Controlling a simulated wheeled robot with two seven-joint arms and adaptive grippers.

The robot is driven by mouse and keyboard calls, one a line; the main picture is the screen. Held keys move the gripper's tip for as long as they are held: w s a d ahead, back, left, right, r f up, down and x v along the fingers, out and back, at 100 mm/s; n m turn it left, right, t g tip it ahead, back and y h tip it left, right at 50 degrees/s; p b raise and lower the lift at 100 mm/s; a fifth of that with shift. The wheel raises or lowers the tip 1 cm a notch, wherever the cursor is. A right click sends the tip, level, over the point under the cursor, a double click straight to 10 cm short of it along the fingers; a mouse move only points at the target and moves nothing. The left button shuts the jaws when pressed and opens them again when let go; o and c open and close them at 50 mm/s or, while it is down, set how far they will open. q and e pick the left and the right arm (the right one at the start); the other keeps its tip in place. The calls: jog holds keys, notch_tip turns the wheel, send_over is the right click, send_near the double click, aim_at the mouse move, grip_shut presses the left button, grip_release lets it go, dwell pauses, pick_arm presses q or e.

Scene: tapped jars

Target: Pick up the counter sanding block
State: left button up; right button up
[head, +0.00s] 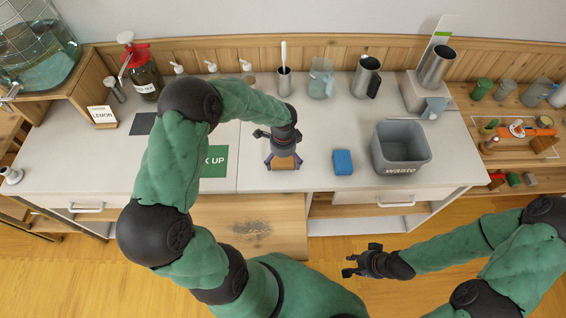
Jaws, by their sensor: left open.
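A small tan-brown block (285,163), which looks like the sanding block, sits on the white counter (240,178) near its front edge. My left gripper (284,163) points down over it. Its fingers are open, one on either side of the block. I cannot tell whether they touch it, and the gripper hides the block's far part. My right gripper (352,261) is open and empty, low in front of the counter and well away from the block.
A blue block (343,162) and a grey waste bin (401,150) stand to the right. Behind are a cup with a stick (284,82), a glass jug (321,78) and a metal cup (367,77). A green card (214,161) lies left, partly behind my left arm.

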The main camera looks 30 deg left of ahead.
pick_arm(q)
notch_tip(320, 180, down, 2)
jog(key=shift+f, duration=0.25)
jog(key=c, duration=1.3)
jog(key=shift+o, duration=0.2)
jog(key=shift+r, duration=0.1)
jog(key=shift+r, duration=0.45)
notch_tip(320, 180, up, 2)
jog(key=shift+r, duration=0.1)
jog(key=s+d+r+p, duration=0.1)
jog(key=s+r+p, duration=0.1)
jog(key=s+r, duration=0.8)
jog(key=s, duration=0.4)
jog(key=shift+p, duration=0.3)
